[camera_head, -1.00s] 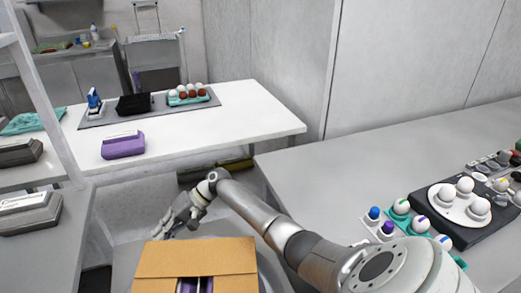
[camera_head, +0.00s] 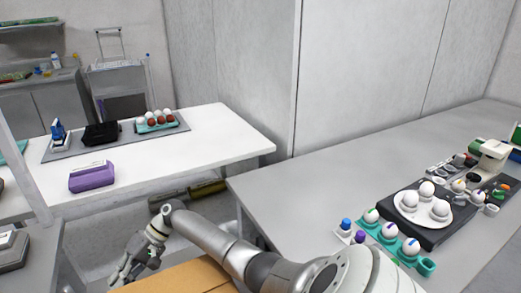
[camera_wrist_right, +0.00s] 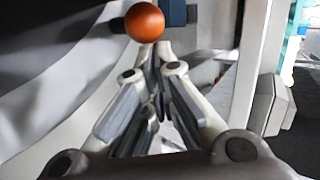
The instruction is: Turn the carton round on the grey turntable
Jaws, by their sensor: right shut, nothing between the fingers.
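A brown cardboard box (camera_head: 185,279) shows at the bottom edge of the head view; most of it is cut off. I cannot make out a grey turntable for certain. A purple carton (camera_head: 92,176) and a black carton (camera_head: 101,134) are on the far white table, the black one on a grey mat (camera_head: 60,151). My right gripper (camera_head: 122,277) is at the left end of my arm, beside the box in the picture and pointing down. In the wrist view its fingers (camera_wrist_right: 158,85) are shut and hold nothing. My left gripper is out of view.
A teal tray of white and red eggs (camera_head: 155,122) is on the far white table (camera_head: 217,140). The right grey counter (camera_head: 300,190) holds a white plate of eggs (camera_head: 424,208) and egg cups. An orange ball (camera_wrist_right: 144,22) shows beyond the fingers in the wrist view.

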